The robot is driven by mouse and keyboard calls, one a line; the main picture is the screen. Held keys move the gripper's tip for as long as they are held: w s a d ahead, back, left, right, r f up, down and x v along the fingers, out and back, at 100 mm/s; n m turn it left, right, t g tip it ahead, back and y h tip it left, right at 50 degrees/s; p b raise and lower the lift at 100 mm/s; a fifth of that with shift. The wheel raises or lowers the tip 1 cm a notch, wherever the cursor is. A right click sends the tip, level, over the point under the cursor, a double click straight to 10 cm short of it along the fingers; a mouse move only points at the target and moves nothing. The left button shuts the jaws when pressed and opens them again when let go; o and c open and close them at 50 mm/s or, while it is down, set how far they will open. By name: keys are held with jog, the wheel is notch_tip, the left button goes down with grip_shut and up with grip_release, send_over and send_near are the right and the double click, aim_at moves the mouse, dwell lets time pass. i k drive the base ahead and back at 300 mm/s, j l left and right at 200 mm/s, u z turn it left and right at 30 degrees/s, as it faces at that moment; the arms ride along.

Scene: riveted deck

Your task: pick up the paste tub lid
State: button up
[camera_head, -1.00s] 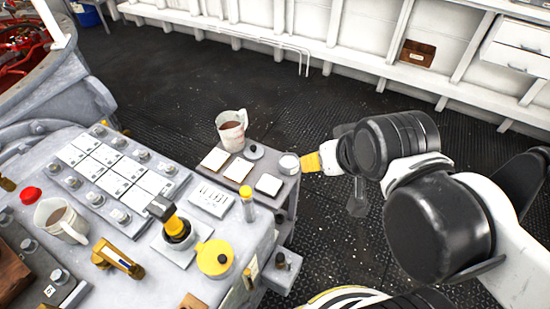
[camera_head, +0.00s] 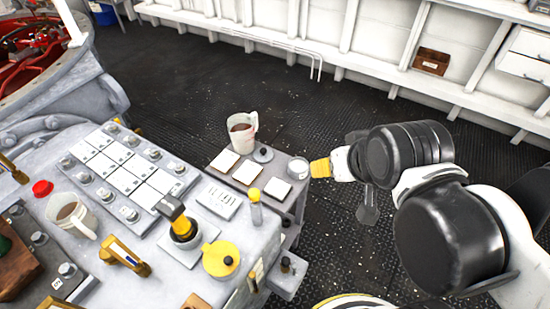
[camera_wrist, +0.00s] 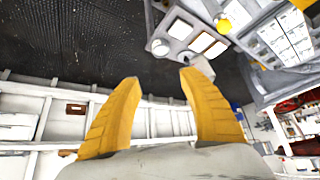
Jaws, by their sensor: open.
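A small round grey disc with a dark knob (camera_head: 263,154), which looks like a lid, lies flat on the small grey side table (camera_head: 225,175). A short round tub with a pale top (camera_head: 298,168) stands at that table's right edge; I cannot tell whether its top is a separate lid. My gripper (camera_head: 317,168), with yellow fingers, is just right of the tub. In the wrist view, my gripper (camera_wrist: 158,78) is open with nothing between its fingers. The tub (camera_wrist: 160,47) shows beyond the fingertips, and the disc lies near the right fingertip, partly unclear.
A mug of brown liquid (camera_head: 242,128) stands behind the disc. Several pale square tiles (camera_head: 248,172) lie in front. A yellow-capped vial (camera_head: 255,208) and a yellow-lidded pot (camera_head: 221,259) stand on the console at left. The dark deck (camera_head: 300,110) behind the side table is clear.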

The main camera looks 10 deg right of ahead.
aim_at(262, 155)
jog(key=i+l+u, duration=0.2)
jog(key=i+l, duration=0.2)
jog(key=l, duration=0.2)
jog(key=i+l+u, duration=0.1)
jog(key=l, duration=0.25)
jog(key=i+l+u, duration=0.1)
jog(key=l, duration=0.25)
jog(key=i, duration=0.1)
